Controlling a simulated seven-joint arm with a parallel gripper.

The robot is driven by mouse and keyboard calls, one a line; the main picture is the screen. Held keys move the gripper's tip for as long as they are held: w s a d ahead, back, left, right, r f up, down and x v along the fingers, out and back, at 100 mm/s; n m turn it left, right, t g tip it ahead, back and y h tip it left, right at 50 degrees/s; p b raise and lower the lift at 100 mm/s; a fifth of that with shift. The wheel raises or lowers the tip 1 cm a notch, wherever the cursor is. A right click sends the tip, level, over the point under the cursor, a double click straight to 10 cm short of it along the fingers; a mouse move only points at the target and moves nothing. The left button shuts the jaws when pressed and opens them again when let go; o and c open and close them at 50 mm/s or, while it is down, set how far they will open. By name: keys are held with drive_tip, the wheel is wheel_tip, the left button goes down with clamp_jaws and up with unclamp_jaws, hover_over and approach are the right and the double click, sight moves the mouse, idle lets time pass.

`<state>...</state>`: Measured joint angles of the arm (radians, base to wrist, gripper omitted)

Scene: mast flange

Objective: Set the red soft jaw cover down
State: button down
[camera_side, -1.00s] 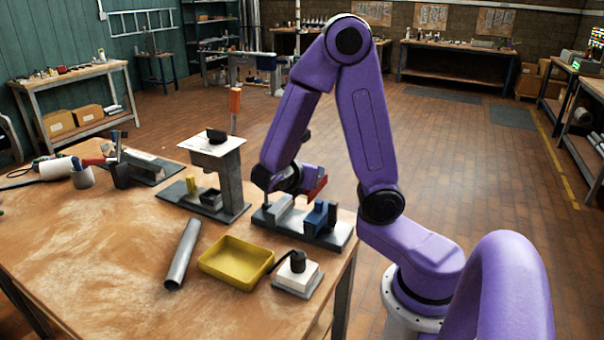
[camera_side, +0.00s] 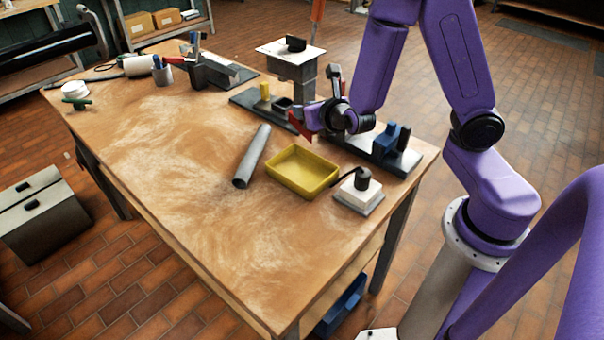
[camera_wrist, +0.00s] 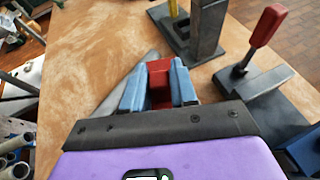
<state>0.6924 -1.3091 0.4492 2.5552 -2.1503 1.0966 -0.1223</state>
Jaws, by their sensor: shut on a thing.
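The red soft jaw cover (camera_wrist: 160,84) is between the two blue fingers of my gripper (camera_wrist: 158,88) in the wrist view. My gripper is shut on it. In the side view the cover (camera_side: 299,122) shows as a small red piece at the left end of my gripper (camera_side: 304,122). It is held near the fixture with the blue block (camera_side: 385,138) and the post stand (camera_side: 293,75), behind the yellow tray (camera_side: 302,173). I cannot tell how high it is above the table. The lower part of the cover is hidden by the fingers.
A grey tube (camera_side: 252,156) lies left of the tray. A white block with a black knob (camera_side: 358,190) stands right of it. In the wrist view a red-handled lever (camera_wrist: 267,25) rises from a grey base. The left of the wooden table (camera_side: 170,180) is largely clear.

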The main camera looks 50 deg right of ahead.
drive_tip(key=a+f+n+y, duration=0.3)
drive_tip(key=a+f+y, duration=0.1)
drive_tip(key=a, duration=0.1)
hover_over(295, 180)
drive_tip(key=shift+n+t, duration=0.4)
drive_tip(key=shift+w+f, duration=0.1)
drive_tip(key=shift+f, duration=3.75)
drive_tip(key=shift+f, duration=0.15)
drive_tip(key=c, duration=0.9)
unclamp_jaws()
